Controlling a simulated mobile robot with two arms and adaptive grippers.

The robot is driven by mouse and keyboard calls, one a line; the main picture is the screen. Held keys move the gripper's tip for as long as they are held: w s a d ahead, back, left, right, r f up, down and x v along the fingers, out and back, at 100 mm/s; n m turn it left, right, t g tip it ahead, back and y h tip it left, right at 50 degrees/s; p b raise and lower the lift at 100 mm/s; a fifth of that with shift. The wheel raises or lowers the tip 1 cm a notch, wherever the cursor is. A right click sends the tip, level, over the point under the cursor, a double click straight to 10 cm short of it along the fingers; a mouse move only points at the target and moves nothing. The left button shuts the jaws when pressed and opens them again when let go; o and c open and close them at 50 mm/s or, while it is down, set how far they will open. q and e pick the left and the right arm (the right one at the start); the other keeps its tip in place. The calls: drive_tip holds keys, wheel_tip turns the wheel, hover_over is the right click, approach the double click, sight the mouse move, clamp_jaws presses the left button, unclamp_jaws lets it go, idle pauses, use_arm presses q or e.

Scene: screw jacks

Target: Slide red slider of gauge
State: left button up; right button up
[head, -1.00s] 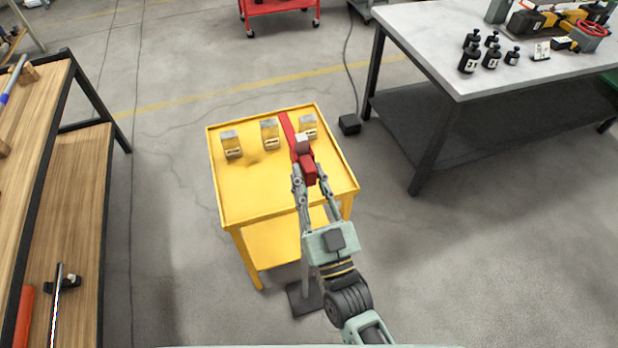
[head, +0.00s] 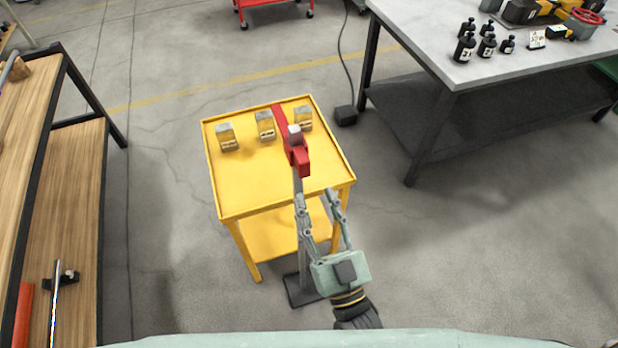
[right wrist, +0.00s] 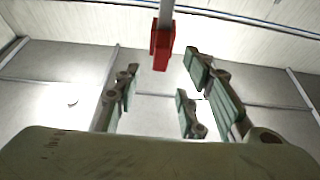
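The gauge is a thin grey upright post (head: 298,184) on a dark floor plate (head: 299,290), in front of the yellow cart. Its red slider (head: 299,158) sits high on the post, with a long red arm (head: 281,121) reaching over the cart top and a pale block (head: 294,133) on the post's top. My right gripper (head: 316,196) is open and empty, below and nearer than the slider in the head view. In the right wrist view the red slider (right wrist: 162,45) is ahead, apart from the spread fingers. My left gripper is not in view.
The yellow cart (head: 245,187) carries three small blocks (head: 265,126) along its back. A grey-topped workbench (head: 420,40) with black bottles stands right, and a wooden shelf unit (head: 75,180) left. Floor to the right of my arm is clear.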

drive_tip(key=shift+v, duration=2.35)
drive_tip(key=s+d+f+g+h+b, duration=0.15)
drive_tip(key=f+g, duration=0.25)
drive_tip(key=f, duration=0.9)
drive_tip(key=s+d+f+g+h, duration=0.1)
drive_tip(key=s+d+f+g, duration=0.15)
drive_tip(key=f, duration=0.95)
drive_tip(key=s+d+f+g+h, duration=0.15)
drive_tip(key=f+g, duration=0.25)
drive_tip(key=f, duration=0.9)
drive_tip(key=s+d+f+g+h, duration=0.1)
drive_tip(key=s+d+f+g, duration=0.4)
drive_tip(key=s+d+f, duration=0.2)
drive_tip(key=s+d+f+m+g+h+b, duration=0.1)
drive_tip(key=s+d+f+g, duration=0.4)
drive_tip(key=s+f, duration=0.6)
drive_tip(key=s+d+h, duration=0.1)
drive_tip(key=s+d, duration=0.1)
drive_tip(key=s, duration=0.2)
drive_tip(key=shift+f, duration=0.4)
